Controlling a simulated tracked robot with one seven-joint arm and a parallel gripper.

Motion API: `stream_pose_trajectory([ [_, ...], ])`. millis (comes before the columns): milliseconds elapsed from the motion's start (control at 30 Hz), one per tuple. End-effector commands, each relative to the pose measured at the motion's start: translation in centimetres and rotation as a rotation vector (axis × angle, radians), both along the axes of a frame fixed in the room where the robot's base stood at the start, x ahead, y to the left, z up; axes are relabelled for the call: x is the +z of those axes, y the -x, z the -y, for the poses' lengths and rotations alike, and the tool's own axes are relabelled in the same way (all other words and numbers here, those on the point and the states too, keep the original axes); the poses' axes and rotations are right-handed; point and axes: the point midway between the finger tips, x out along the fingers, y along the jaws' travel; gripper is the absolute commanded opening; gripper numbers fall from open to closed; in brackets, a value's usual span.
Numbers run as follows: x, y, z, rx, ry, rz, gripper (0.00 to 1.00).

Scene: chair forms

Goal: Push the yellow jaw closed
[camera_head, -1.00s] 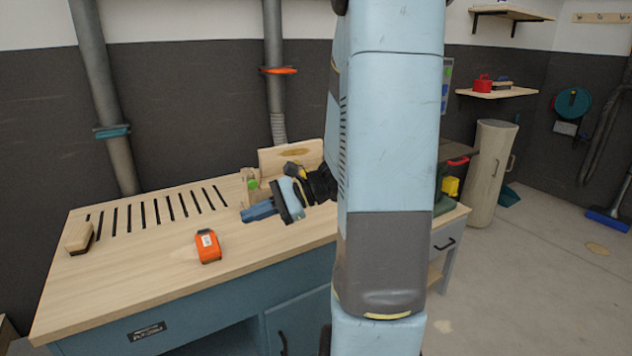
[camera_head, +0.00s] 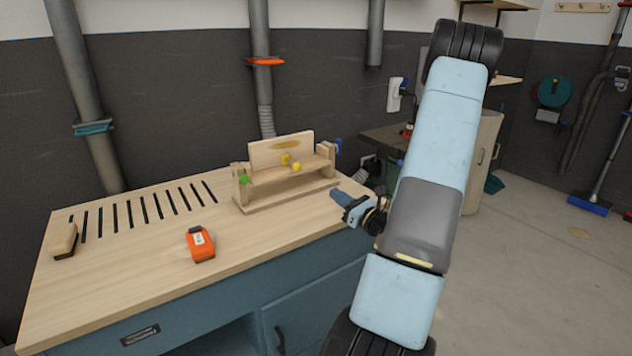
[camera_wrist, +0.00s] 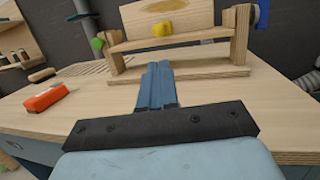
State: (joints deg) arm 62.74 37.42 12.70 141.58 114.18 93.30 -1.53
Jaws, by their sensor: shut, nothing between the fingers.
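A small wooden chair-like form (camera_head: 292,196) stands on the bench, with an upright back board. Two small yellow pieces show at its middle: one against the back board (camera_head: 286,159) and one just in front of it (camera_head: 296,167). In the wrist view a yellow piece (camera_wrist: 162,29) sits at the centre of the form, above its cross rail. I cannot tell how far the jaw stands open. My gripper (camera_head: 334,193) is shut and empty, in front and to the right of the form. In the wrist view its blue fingers (camera_wrist: 160,66) point at the form's base, below the yellow piece.
A green piece (camera_head: 244,179) is at the form's left end and a blue one (camera_head: 338,145) at its right. The bench's front is clear.

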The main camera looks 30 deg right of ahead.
Motion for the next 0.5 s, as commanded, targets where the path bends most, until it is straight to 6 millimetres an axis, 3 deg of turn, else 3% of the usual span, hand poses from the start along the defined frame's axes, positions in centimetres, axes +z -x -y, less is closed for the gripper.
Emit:
stream_pose_trajectory([
  [167, 0.5, -1.9, -0.5, 0.005, 0.002, 0.004, 0.00],
  [500, 1.6, -7.6, -2.0, 0.007, 0.003, 0.002, 0.00],
])
